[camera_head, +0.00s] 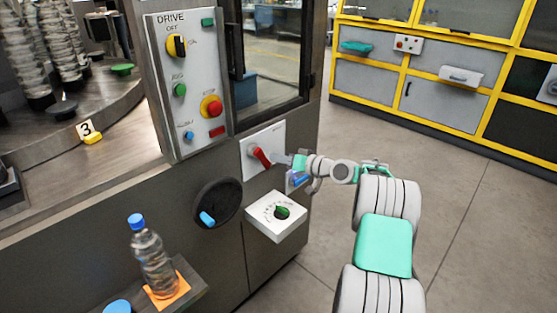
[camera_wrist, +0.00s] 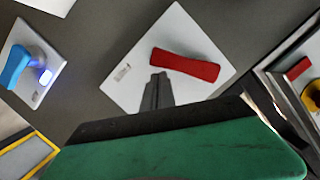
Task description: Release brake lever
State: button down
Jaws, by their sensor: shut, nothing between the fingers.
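The red brake lever (camera_head: 262,157) sits on a white plate (camera_head: 277,136) on the front of the machine, below the drive panel. In the wrist view the red lever (camera_wrist: 186,65) lies across its white plate (camera_wrist: 205,28). My gripper (camera_head: 283,159) is just right of the lever in the head view. In the wrist view my gripper's closed dark fingertips (camera_wrist: 157,82) are next to the lever's lower edge. Nothing is held between them. I cannot tell whether the fingertips touch the lever.
A blue-handled switch (camera_wrist: 16,66) with a lit spot is nearby. The white box with a green knob (camera_head: 270,222) juts out below the lever. A dark handwheel (camera_head: 217,203) is left of it. A bottle (camera_head: 150,258) stands on a shelf. Open floor (camera_head: 470,210) lies right.

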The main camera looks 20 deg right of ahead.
jog(key=shift+s+a+f, duration=0.1)
jog(key=shift+f, duration=0.35)
jog(key=s+d+r, duration=0.4)
jog(key=s+d, duration=0.2)
jog(key=d, duration=0.3)
jog(key=shift+s+d, duration=0.15)
jog(key=shift+d, duration=0.05)
